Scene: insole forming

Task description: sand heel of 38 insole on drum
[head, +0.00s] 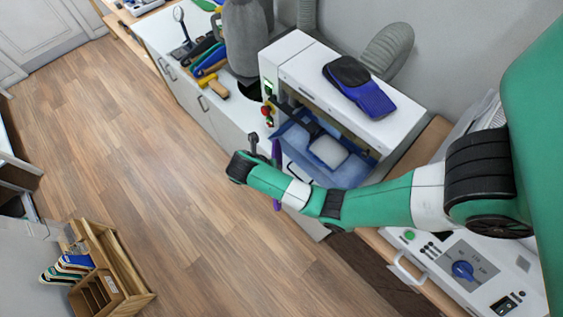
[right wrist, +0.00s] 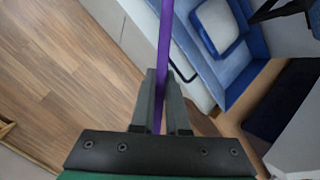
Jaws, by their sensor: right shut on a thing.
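A purple insole (right wrist: 166,25) is held edge-on between the two fingers of my right gripper (right wrist: 162,85), which is shut on it. In the head view the insole (head: 277,150) stands upright as a narrow strip, partly behind my green right arm. That gripper's fingers are mostly hidden there. The insole's size mark and heel cannot be read. The white machine (head: 303,68) has an open front with a blue-lined bay (head: 292,137), just right of the insole. I cannot clearly make out the drum. My left gripper is out of view.
A pale pad (head: 328,151) lies in the bay. A blue and black item (head: 360,88) lies on the machine's top. Hand tools (head: 208,60) lie on the bench to the left. A wooden rack (head: 108,270) stands on the floor at lower left. The middle floor is clear.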

